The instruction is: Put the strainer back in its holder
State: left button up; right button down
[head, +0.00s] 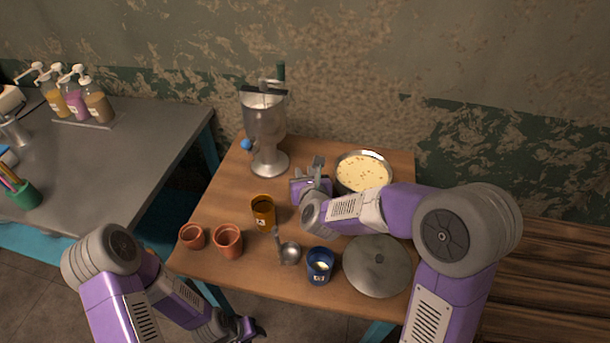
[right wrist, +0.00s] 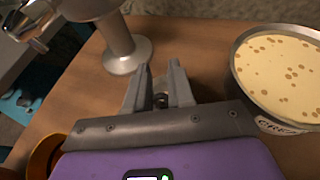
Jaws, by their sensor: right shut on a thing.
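My right gripper (head: 317,164) is over the table between the metal dispenser and the pot. In the right wrist view its fingers (right wrist: 160,76) are close together on a small dark thing (right wrist: 160,101), mostly hidden between them; I cannot tell whether it is part of the strainer. A small metal scoop or ladle (head: 290,252) with a short upright handle rests at the table's front; I cannot tell if it is the strainer. No holder is clearly recognisable. My left gripper (head: 246,328) is low at the bottom edge, off the table, its jaws unclear.
The dispenser (head: 265,128) stands at the back; a pot of pale spotted liquid (head: 363,172) is right of the gripper. An amber cup (head: 263,211), two terracotta cups (head: 228,240), a blue cup (head: 320,265) and a round lid (head: 377,266) stand in front.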

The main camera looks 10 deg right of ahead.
jog(key=shift+f, duration=0.1)
jog(key=c, duration=1.4)
grip_release()
jog(key=o, duration=0.4)
jog(key=shift+s+r, duration=0.25)
jog(key=shift+r, duration=0.05)
jog(key=p+v, duration=0.1)
jog(key=v, duration=1)
jog(key=shift+s, duration=0.2)
